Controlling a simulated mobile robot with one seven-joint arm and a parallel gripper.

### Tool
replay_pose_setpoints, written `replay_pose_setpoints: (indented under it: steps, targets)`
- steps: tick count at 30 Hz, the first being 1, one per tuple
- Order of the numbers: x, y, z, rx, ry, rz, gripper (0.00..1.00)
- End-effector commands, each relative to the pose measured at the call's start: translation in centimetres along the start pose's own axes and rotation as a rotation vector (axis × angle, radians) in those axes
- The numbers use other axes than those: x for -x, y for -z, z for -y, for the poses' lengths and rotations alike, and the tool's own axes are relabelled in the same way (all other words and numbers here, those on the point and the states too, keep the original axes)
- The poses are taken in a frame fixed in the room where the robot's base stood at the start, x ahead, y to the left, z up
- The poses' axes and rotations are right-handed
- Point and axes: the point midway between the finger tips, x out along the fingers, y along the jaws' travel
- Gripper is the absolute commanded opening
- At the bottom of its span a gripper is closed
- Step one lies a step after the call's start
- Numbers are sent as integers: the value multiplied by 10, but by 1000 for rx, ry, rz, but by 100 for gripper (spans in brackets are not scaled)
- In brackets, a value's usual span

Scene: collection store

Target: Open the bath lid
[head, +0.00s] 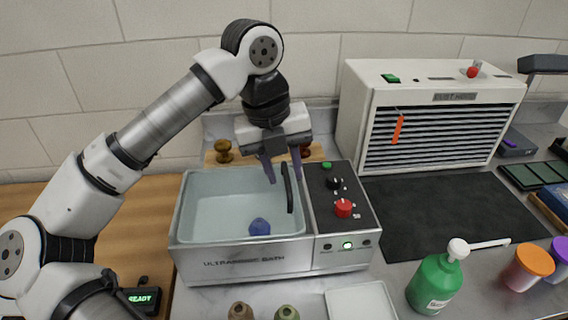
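The ultrasonic bath (250,258) is a metal box with a pale basin on its left and a dark control panel on its right. A dark upright handle (289,188) stands by the basin's right side. A clear lid sheet cannot be told apart from the basin, so I cannot tell how the lid lies. A small blue object (260,227) shows in the basin area near the front. My gripper (284,177) points down over the basin's back right. Its two purple fingers are spread, with the handle's upper end between them in the picture; I cannot tell whether they touch it.
The control panel has a red knob (343,207) and a black knob (335,183). A white dust hood (430,115) stands at the back right behind a dark mat (430,215). A green pump bottle (436,283) and a white tray (360,303) are in front. Brass pieces (223,151) stand behind the bath.

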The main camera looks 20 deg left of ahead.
Motion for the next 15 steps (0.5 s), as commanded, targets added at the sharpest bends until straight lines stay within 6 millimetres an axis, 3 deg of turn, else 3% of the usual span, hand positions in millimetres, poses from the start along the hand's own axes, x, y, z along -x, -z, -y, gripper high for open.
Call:
replay_pose_setpoints:
  steps: [10,15]
  targets:
    - [-5,0,0,0,1,1,32]
    - [-5,0,0,-1,1,1,11]
